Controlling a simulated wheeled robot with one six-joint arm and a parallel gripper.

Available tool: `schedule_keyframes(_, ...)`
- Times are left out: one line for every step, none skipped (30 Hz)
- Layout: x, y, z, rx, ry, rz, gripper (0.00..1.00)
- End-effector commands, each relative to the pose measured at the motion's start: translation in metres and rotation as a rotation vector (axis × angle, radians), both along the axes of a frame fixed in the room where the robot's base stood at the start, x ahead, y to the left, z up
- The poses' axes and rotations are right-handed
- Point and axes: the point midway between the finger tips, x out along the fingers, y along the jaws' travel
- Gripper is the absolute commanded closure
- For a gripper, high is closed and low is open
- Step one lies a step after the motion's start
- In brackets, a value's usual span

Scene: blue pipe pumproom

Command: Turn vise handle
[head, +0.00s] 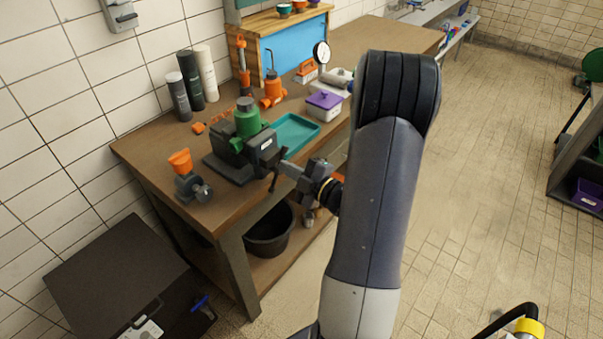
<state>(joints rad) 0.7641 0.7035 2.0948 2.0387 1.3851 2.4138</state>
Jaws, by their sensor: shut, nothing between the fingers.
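The vise handle (273,179) is a thin dark bar at the vise's right-hand end, slanting down near the bench edge. My gripper (284,169) reaches in from the right, with its fingertips right by the handle. It is shut with nothing in it. I cannot tell whether the fingertips touch the handle.
A teal tray (313,127) and a white box with a purple lid (324,104) lie behind the vise. An orange-topped fitting (181,163) stands left of it. A black bucket (268,238) sits under the workbench (222,211).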

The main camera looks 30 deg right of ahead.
Motion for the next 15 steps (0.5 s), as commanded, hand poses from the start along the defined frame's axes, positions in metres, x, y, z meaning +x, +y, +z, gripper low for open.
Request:
schedule_keyframes(0.009,0.005,0.001,0.0,0.001,0.005,1.0)
schedule_keyframes(0.014,0.006,0.001,-0.001,0.001,0.006,1.0)
schedule_keyframes(0.021,0.008,0.001,0.0,0.0,0.006,1.0)
schedule_keyframes(0.026,0.01,0.001,0.0,0.0,0.006,1.0)
schedule_keyframes(0.032,0.012,0.001,-0.001,0.0,0.006,1.0)
schedule_keyframes(0.034,0.005,-0.004,0.001,0.002,-0.001,1.0)
schedule_keyframes(0.035,0.001,-0.006,0.002,0.002,-0.002,1.0)
schedule_keyframes(0.037,-0.002,-0.008,0.001,0.001,-0.002,1.0)
schedule_keyframes(0.039,-0.005,-0.011,0.002,0.002,-0.002,1.0)
schedule_keyframes(0.04,-0.008,-0.012,0.001,0.001,-0.002,1.0)
schedule_keyframes(0.042,-0.01,-0.013,0.001,0.001,-0.001,1.0)
schedule_keyframes(0.043,-0.013,-0.015,0.001,0.001,-0.001,1.0)
schedule_keyframes(0.044,-0.014,-0.016,0.001,0.001,-0.001,1.0)
schedule_keyframes(0.045,-0.015,-0.017,0.001,0.001,-0.001,1.0)
schedule_keyframes(0.046,-0.017,-0.018,0.001,0.001,-0.001,1.0)
